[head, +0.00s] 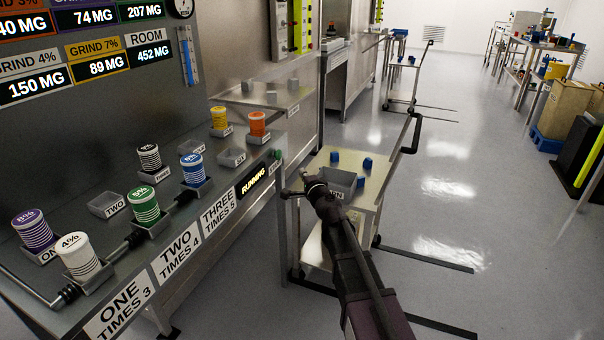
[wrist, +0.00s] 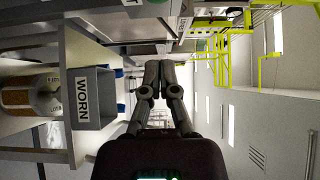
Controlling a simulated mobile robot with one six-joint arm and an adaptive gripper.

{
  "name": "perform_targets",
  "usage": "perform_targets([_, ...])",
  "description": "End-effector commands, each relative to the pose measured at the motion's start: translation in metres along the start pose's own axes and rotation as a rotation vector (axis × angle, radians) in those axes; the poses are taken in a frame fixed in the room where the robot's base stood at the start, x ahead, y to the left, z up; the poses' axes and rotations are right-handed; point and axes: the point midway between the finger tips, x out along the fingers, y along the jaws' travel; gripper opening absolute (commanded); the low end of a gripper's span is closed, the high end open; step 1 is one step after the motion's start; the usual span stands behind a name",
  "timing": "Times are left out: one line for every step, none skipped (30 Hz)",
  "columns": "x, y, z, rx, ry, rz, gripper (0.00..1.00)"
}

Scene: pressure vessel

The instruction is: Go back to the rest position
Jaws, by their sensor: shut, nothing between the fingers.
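My gripper (head: 312,182) is in front of the small cart (head: 375,180) in the head view, at the end of my dark arm reaching up from the bottom. In the wrist view its two fingers (wrist: 160,72) lie together, shut and empty. A grey tray marked WORN (wrist: 92,98) shows at the left of the wrist view, apart from the fingers. In the head view a grey tray (head: 342,180) on the cart is partly hidden behind my gripper and arm.
The steel bench at left holds several labelled canisters, among them a green one (head: 145,205) and a white one (head: 78,256). An empty tray marked TWO (head: 107,205) sits there. Blue pieces (head: 367,163) lie on the cart. The floor (head: 450,190) right of the cart is largely clear.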

Motion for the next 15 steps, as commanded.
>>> perform_targets([0.000, 0.000, 0.000, 0.000, 0.000, 0.000, 0.00])
perform_targets([0.000, 0.000, 0.000, 0.000, 0.000, 0.000, 0.00])
perform_targets([0.000, 0.000, 0.000, 0.000, 0.000, 0.000, 0.00])
perform_targets([0.000, 0.000, 0.000, 0.000, 0.000, 0.000, 0.00])
perform_targets([0.000, 0.000, 0.000, 0.000, 0.000, 0.000, 0.00])
perform_targets([0.000, 0.000, 0.001, -0.003, -0.003, 0.001, 0.00])
perform_targets([-0.001, 0.000, 0.001, -0.007, -0.006, 0.002, 0.00])
perform_targets([-0.002, 0.001, 0.001, -0.013, -0.010, 0.003, 0.00])
perform_targets([-0.003, 0.001, 0.002, -0.023, -0.017, 0.005, 0.00])
perform_targets([-0.005, 0.002, 0.003, -0.033, -0.025, 0.008, 0.00])
perform_targets([-0.007, 0.002, 0.004, -0.047, -0.035, 0.012, 0.00])
perform_targets([-0.010, 0.004, 0.005, -0.067, -0.050, 0.017, 0.00])
perform_targets([-0.012, 0.005, 0.007, -0.086, -0.065, 0.023, 0.00])
perform_targets([-0.015, 0.006, 0.008, -0.107, -0.079, 0.030, 0.00])
perform_targets([-0.020, 0.009, 0.011, -0.137, -0.103, 0.041, 0.00])
